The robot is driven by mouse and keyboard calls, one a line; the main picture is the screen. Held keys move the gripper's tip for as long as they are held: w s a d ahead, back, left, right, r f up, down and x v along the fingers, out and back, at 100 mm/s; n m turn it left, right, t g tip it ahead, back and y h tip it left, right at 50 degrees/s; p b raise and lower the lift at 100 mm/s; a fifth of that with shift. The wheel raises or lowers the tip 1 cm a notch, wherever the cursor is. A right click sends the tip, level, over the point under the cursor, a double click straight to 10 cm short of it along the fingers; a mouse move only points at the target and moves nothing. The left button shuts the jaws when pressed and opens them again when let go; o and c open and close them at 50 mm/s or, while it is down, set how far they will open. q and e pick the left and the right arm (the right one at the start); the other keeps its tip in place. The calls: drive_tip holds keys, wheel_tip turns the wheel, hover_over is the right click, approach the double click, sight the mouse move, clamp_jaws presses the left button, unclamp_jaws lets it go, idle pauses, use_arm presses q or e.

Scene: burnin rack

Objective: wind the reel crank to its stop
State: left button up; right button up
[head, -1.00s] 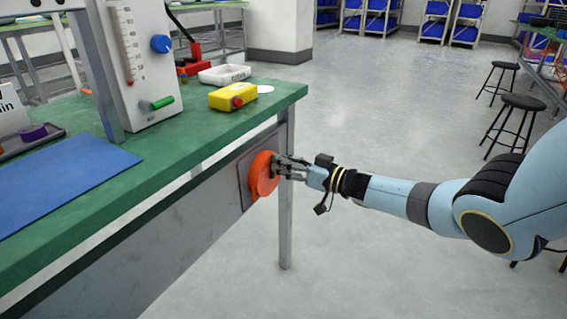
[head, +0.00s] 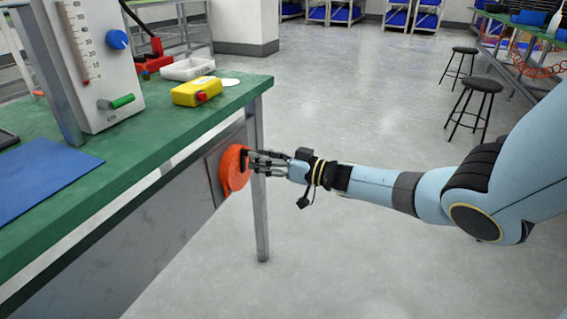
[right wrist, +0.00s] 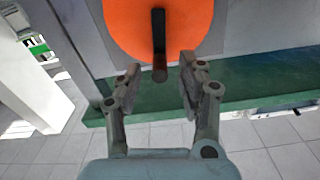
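The orange reel disc (head: 232,172) is mounted on a grey plate on the side of the green-topped bench, below its edge. Its dark crank handle (right wrist: 159,42) sticks out from the disc toward my right gripper. My right gripper (head: 254,160) is at the disc's right side, its fingers pointing at the disc. In the right wrist view my right gripper (right wrist: 157,72) is open, with one finger on each side of the handle's end. Gaps show between the handle and both fingers. My left gripper is not in view.
On the bench (head: 150,150) are a blue mat (head: 40,180), a white gauge panel (head: 100,60), a yellow box (head: 195,92) with a red button and a white tray (head: 188,69). A bench leg (head: 261,210) stands just behind the gripper. Stools (head: 475,100) stand farther right on open floor.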

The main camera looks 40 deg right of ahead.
drive_tip(key=v, duration=0.9)
drive_tip(key=shift+s, duration=0.15)
